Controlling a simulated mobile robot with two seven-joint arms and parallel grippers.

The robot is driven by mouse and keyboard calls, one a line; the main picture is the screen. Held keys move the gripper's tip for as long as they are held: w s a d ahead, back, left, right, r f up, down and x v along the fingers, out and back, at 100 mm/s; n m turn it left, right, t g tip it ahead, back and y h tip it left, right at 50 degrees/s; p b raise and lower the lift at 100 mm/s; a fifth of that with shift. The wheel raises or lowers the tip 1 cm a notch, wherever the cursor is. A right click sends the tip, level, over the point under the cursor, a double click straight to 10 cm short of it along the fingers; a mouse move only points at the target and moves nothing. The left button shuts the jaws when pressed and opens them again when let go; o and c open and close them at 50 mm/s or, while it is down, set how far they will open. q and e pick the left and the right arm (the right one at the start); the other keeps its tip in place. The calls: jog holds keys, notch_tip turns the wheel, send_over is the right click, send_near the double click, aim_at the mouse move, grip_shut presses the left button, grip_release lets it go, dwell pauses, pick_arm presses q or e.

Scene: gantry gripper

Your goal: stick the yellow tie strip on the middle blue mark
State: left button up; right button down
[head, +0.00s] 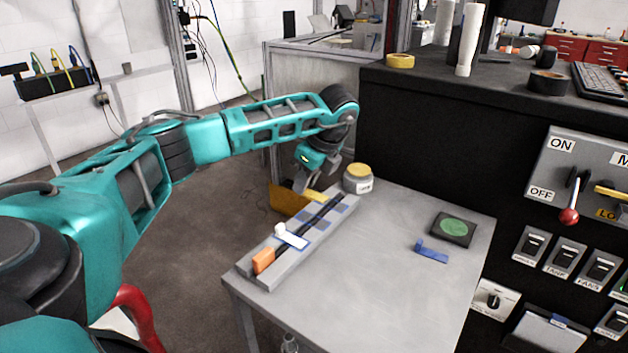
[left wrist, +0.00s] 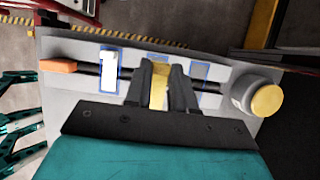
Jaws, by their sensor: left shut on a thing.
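My left gripper (head: 312,192) is shut on the yellow tie strip (left wrist: 158,88), which is upright between the two fingers in the left wrist view. In the head view the gripper is near the far part of the grey rail (head: 262,283); the gap below it is unclear. A dark cable runs along the rail. In the left wrist view, a white tie strip (left wrist: 109,73) lies across the left blue mark. The middle blue mark (left wrist: 157,68) is mostly hidden behind the fingers and strip. The right blue mark (left wrist: 204,72) is partly hidden. My right gripper is not in view.
An orange block (head: 263,261) sits at the rail's near end. A jar with a yellow lid (head: 358,171) stands beyond its far end. The table's middle is clear.

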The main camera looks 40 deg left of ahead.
aim_at(309, 193)
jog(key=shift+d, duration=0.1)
pick_arm(q)
jog(key=shift+f, duration=0.5)
jog(key=shift+f+b, duration=0.6)
jog(key=shift+f, duration=0.05)
notch_tip(309, 193, down, 2)
jog(key=shift+f+b, duration=0.25)
jog(key=shift+b, duration=0.55)
jog(key=shift+f+b, duration=0.35)
jog(key=shift+f, duration=0.55)
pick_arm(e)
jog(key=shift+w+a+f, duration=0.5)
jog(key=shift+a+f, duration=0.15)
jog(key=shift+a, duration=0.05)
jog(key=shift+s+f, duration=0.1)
